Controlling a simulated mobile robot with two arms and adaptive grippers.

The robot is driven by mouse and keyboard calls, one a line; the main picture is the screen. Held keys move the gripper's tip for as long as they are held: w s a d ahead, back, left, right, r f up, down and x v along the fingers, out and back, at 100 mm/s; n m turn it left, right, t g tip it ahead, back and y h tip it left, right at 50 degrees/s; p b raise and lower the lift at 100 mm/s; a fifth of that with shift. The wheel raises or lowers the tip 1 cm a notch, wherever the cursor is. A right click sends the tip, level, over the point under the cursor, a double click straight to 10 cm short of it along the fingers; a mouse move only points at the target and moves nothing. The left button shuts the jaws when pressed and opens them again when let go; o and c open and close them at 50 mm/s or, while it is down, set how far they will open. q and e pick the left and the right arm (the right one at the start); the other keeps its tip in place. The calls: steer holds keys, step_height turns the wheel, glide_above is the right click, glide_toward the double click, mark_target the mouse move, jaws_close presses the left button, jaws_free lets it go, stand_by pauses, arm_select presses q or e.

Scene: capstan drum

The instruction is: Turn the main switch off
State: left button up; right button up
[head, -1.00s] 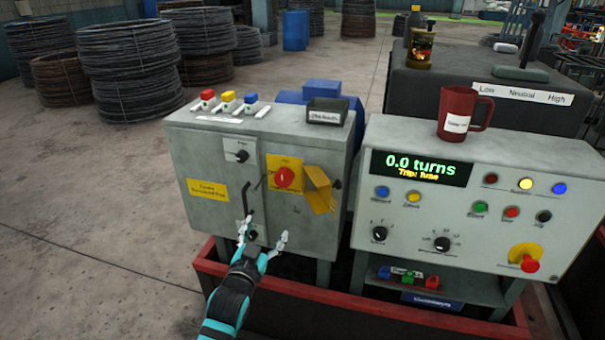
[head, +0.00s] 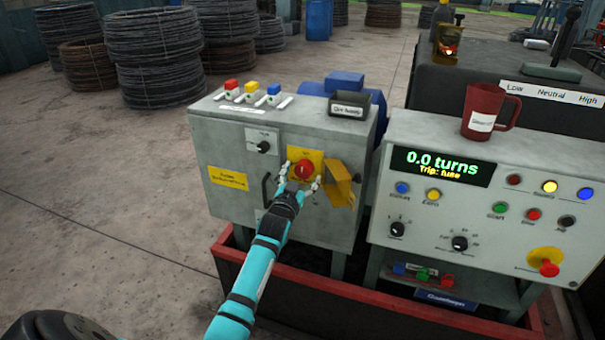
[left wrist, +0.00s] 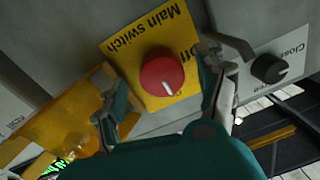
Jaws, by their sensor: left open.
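The main switch is a red round knob (head: 303,170) on a yellow plate on the front of the grey cabinet (head: 225,150). In the left wrist view the red knob (left wrist: 162,76) has a white pointer mark, and its yellow plate (left wrist: 137,45) reads "Main switch" and "Off", upside down. My left gripper (head: 301,184) is open in front of the knob. In the left wrist view its fingers (left wrist: 160,95) stand on both sides of the knob, apart from it as far as I can see. My right gripper is not in view.
A yellow hinged flap (head: 340,184) sticks out just right of the switch. A black selector knob (head: 263,147) is above left. The control panel (head: 460,210) with a red mug (head: 487,110) on top stands to the right. A red-rimmed tray edge (head: 330,285) runs below.

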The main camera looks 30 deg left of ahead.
arm_select(q)
steer(key=shift+x, duration=0.85)
steer(key=shift+c, duration=0.4)
steer(key=c, duration=1.1)
